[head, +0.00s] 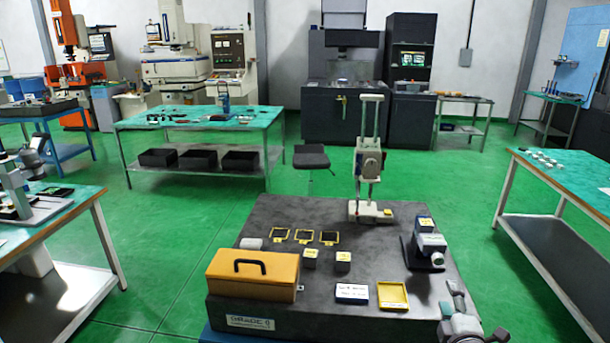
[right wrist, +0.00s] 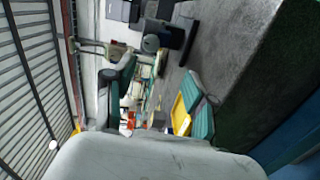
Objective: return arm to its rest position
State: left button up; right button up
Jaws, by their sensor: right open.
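My right gripper (head: 458,302) is at the bottom right of the head view, by the front right corner of the dark granite plate (head: 330,225). It is open, with nothing seen between its fingers. In the right wrist view, a large pale rounded surface fills the bottom and the scene appears turned sideways. My left gripper cannot be made out in the head view.
On the plate are an orange case (head: 253,275), a white labelled box (head: 351,293), two small blocks (head: 310,259), black yellow-edged frames (head: 304,236) and a tall stand gauge (head: 369,165). A green-topped table (head: 560,178) stands at the right. Green floor (head: 455,190) lies open between.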

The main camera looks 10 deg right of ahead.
jog(key=s+a+f+m+g+y, duration=0.1)
jog(key=s+a+f+m+g, duration=0.35)
jog(key=s, duration=0.35)
jog(key=s+a+f+m+g, duration=0.3)
jog(key=s+a+f+m, duration=0.15)
jog(key=s+f, duration=0.2)
jog(key=s+a+f+m+g+y, duration=0.1)
jog(key=s+a+m+g+y, duration=0.15)
jog(key=s+a, duration=0.4)
jog(key=s+a+m+g+y, duration=0.1)
jog(key=s+a+g, duration=0.25)
jog(key=s, duration=0.65)
notch_tip(320, 180, down, 25)
jog(key=s+d+f+g, duration=0.2)
jog(key=s+d+f, duration=0.1)
jog(key=s+f, duration=1.5)
